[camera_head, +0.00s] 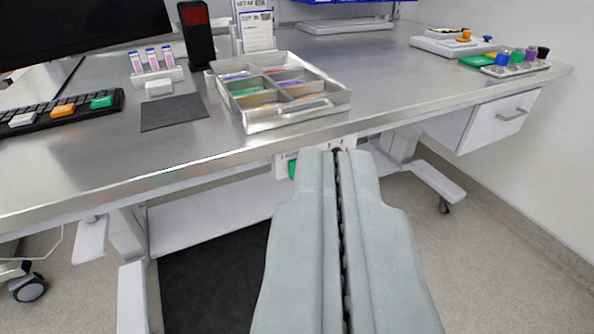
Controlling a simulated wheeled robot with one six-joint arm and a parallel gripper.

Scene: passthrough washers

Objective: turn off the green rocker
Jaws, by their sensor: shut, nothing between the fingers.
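A white control panel (282,162) is fixed below the front edge of the bench, near the middle of the view. A green rocker (292,169) shows on its left part; my gripper partly covers it, and I cannot tell which way it is tipped. My gripper (338,153) is shut and empty, pointing forward, with its tips in front of the panel and to the right of the green rocker. I cannot tell whether the tips touch the panel. The panel's middle is hidden behind the fingers.
The metal bench (150,172) spans the view. On it stand a divided tray (300,112), a dark mat (173,112), a keyboard (60,110) and a monitor (75,30). A drawer unit (490,120) hangs at right. Floor space below is open around a dark mat (215,275).

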